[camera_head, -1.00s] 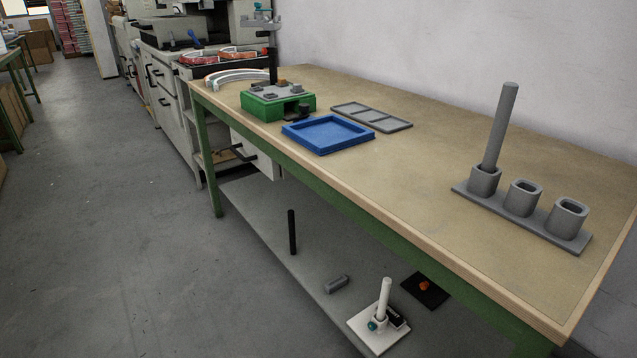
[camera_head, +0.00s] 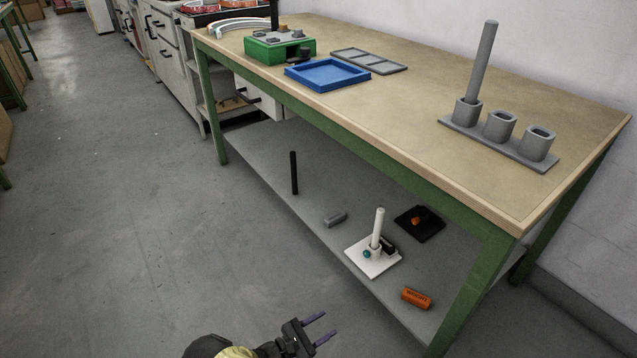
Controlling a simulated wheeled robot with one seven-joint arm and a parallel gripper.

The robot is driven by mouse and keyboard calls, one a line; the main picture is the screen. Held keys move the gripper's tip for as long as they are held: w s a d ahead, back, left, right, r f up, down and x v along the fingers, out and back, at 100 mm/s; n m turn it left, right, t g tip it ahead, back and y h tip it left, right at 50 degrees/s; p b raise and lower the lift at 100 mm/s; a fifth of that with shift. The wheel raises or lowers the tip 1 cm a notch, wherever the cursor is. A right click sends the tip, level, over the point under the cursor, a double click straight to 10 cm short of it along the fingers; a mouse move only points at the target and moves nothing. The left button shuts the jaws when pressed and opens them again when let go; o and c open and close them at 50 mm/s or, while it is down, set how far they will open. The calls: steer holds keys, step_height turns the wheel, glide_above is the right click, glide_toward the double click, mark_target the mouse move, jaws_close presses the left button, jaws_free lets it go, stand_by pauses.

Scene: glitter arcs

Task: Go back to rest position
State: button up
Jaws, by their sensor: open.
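My gripper (camera_head: 320,328) shows at the bottom of the head view, low over the grey floor and in front of the workbench. Its two thin fingers are apart with nothing between them. Only the end of my arm shows; the rest is cut off by the lower edge. The gripper is apart from the bench and from everything on it.
The wooden workbench (camera_head: 420,110) carries a green fixture (camera_head: 268,48), a blue tray (camera_head: 328,75) and a grey holder with a rod (camera_head: 480,60). Its lower shelf (camera_head: 300,225) holds a white stand (camera_head: 372,258) and an orange cylinder (camera_head: 416,298). Floor (camera_head: 110,220) at left is clear.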

steer(key=s+d+r+m+g+y+p, duration=0.25)
steer(key=d+r+m+y, duration=0.35)
steer(key=r, duration=0.8)
steer(key=s+d+r+m+g+y+p, duration=0.2)
steer(key=s+d+r+m+y+p, duration=0.15)
steer(key=r+m, duration=0.75)
steer(key=s+d+r+m+g+y+p, duration=0.25)
steer(key=s+d+r+m+y, duration=0.2)
steer(key=r, duration=1.15)
steer(key=w+d+p+v, duration=0.1)
steer(key=w+p+v, duration=0.1)
steer(key=p+v, duration=1)
steer(key=w+r+p+v, duration=0.1)
steer(key=w+p+v, duration=0.2)
steer(key=p+v, duration=0.9)
steer(key=w+d+r+p+v, duration=0.1)
steer(key=w+p+v, duration=0.2)
steer(key=p+v, duration=1)
steer(key=shift+w+d+y, duration=0.3)
steer(key=shift+d+y, duration=0.1)
steer(key=shift+d, duration=0.05)
steer(key=shift+r+m, duration=0.1)
steer(key=shift+m, duration=0.15)
